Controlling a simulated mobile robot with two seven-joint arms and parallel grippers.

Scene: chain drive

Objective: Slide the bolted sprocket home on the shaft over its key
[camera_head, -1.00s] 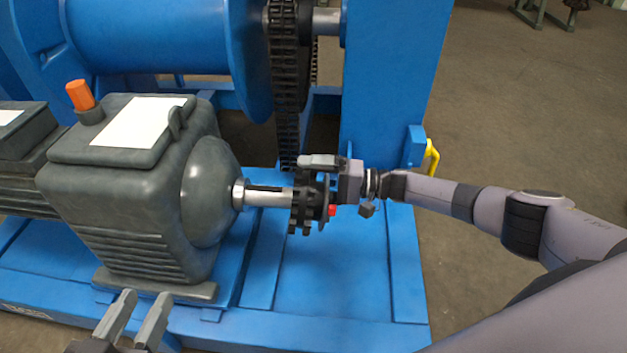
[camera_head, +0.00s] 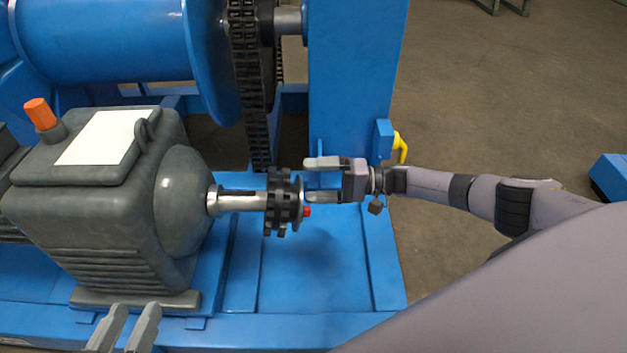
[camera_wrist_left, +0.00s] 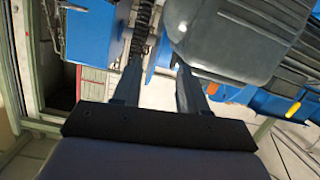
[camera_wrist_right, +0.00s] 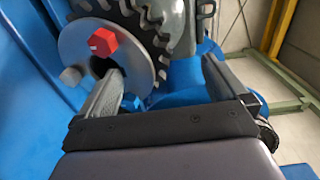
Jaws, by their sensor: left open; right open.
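The black toothed sprocket (camera_head: 283,203) sits around the outer part of the silver shaft (camera_head: 242,201), with bare shaft between it and the gearbox. A dark strip, perhaps the key, runs along the shaft's top. A grey flange with a red bolt head (camera_head: 307,211) faces outward; the right wrist view shows this bolt (camera_wrist_right: 103,40) and a grey one (camera_wrist_right: 70,75). My right gripper (camera_head: 318,180) is open and empty, just right of the sprocket; one finger overlaps the flange's centre in its wrist view. My left gripper (camera_head: 136,316) is open and empty, in front of the gearbox.
The grey gearbox (camera_head: 100,215) with an orange cap (camera_head: 40,113) stands left on the blue frame (camera_head: 335,255). A chain (camera_head: 245,80) hangs behind the shaft beside the blue drum (camera_head: 110,40). A blue post (camera_head: 350,80) rises behind my right gripper. The frame's right part is clear.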

